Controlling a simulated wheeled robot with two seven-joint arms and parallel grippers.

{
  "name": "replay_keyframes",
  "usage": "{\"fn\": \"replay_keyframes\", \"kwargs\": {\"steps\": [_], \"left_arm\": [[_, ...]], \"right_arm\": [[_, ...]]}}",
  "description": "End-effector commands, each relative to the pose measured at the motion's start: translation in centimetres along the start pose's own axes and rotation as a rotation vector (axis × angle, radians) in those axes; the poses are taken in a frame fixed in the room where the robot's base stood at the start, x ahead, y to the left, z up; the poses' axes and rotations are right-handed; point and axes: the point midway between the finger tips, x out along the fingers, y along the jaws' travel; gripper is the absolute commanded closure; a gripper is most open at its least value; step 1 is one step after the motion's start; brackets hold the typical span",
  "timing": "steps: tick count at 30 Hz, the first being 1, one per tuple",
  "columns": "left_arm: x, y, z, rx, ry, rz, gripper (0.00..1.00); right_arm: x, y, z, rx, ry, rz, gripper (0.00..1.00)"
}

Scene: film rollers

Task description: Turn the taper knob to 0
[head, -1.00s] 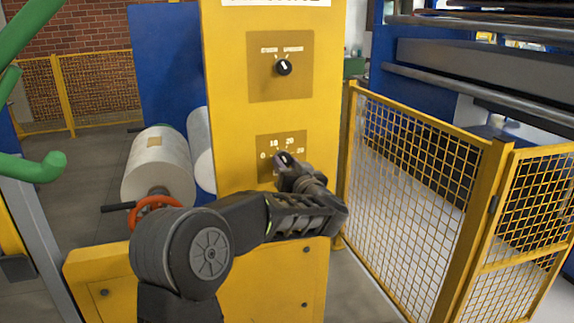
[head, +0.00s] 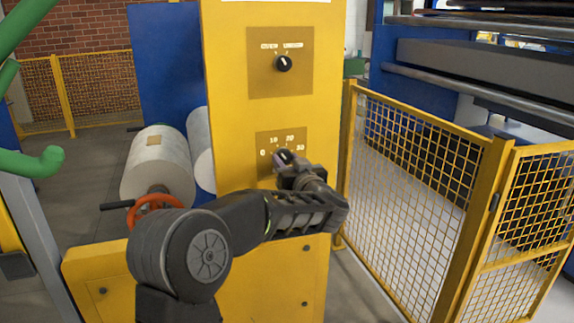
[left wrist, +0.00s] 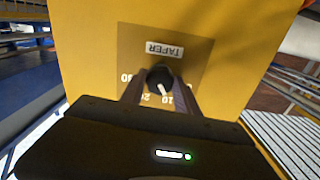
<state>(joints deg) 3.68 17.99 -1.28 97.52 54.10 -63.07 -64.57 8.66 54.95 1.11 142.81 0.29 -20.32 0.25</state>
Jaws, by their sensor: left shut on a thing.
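The taper knob (left wrist: 158,77) is a black round knob with a white pointer line, on a brown plate (left wrist: 190,57) labelled TAPER, upside down in the left wrist view. Its pointer lies between 10 and 20. In the head view the scale plate (head: 262,138) shows 0, 10, 20 and 30, and the knob (head: 284,156) is partly covered by my gripper. My left gripper (head: 283,163) is at the knob; in the left wrist view its fingers (left wrist: 160,88) are shut on the knob from both sides. My right gripper is not in view.
Another black selector knob (head: 283,63) sits on the upper plate of the yellow cabinet (head: 225,100). An orange handwheel (head: 155,203) and a white roll (head: 158,170) are at left. A yellow mesh fence (head: 425,200) stands close on the right.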

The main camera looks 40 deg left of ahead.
Motion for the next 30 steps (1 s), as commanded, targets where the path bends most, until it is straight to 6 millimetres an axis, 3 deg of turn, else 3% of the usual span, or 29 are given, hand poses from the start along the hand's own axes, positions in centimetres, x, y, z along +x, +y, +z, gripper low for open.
{"fn": "replay_keyframes", "kwargs": {"steps": [18,30], "left_arm": [[0.0,0.1,0.2,-0.525,0.001,0.001,1.0],[0.0,0.1,0.0,-0.702,0.0,0.001,1.0]], "right_arm": [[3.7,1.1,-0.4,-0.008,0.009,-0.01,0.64],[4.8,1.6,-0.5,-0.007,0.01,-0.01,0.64]]}}
